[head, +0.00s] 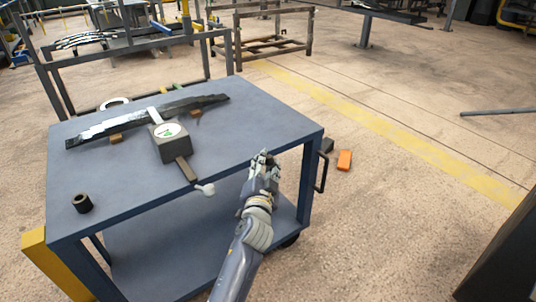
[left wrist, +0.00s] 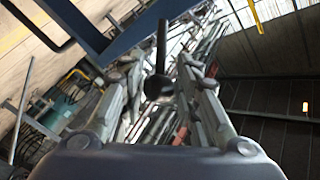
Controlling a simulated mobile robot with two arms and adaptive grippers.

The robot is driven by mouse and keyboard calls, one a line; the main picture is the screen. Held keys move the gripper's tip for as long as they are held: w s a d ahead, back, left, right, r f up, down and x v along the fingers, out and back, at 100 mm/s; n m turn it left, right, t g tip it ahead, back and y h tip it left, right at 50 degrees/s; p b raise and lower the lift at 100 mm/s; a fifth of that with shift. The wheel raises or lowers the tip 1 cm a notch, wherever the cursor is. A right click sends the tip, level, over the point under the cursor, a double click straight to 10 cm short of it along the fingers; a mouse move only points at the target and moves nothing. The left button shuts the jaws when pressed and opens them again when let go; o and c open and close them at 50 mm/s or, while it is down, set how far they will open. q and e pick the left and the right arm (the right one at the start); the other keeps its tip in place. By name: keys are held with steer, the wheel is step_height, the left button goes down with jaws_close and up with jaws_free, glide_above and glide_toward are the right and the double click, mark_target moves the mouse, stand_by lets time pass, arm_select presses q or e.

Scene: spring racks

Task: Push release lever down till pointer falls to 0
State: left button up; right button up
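A dark box-shaped gauge (head: 169,144) with a white dial sits on the blue-grey cart table (head: 250,128), against a long leaf spring (head: 100,128). The pointer is too small to read. The release lever (head: 205,189) sticks out past the table's front edge and ends in a pale knob. In the left wrist view a dark rod with a ball end (left wrist: 158,86), apparently this lever, shows beyond and between the fingers. My left gripper (head: 262,158) is open and empty, right of the knob and apart from it in the head view; its spread fingers show in the wrist view (left wrist: 158,100).
A dark cylinder (head: 82,203) stands at the table's left front. Wooden blocks (head: 117,138) lie under the spring. A black handle (head: 321,171) is on the cart's right side. The table's right part is clear.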

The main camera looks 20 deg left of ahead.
arm_select(q)
steer(key=w+a, duration=0.1)
steer(key=w, duration=0.5)
steer(key=shift+b, duration=0.4)
arm_select(e)
steer(key=v, duration=0.3)
steer(key=shift+w+r, duration=0.15)
steer(key=shift+r, duration=0.1)
arm_select(q)
steer(key=shift+a, duration=0.1)
jaws_close()
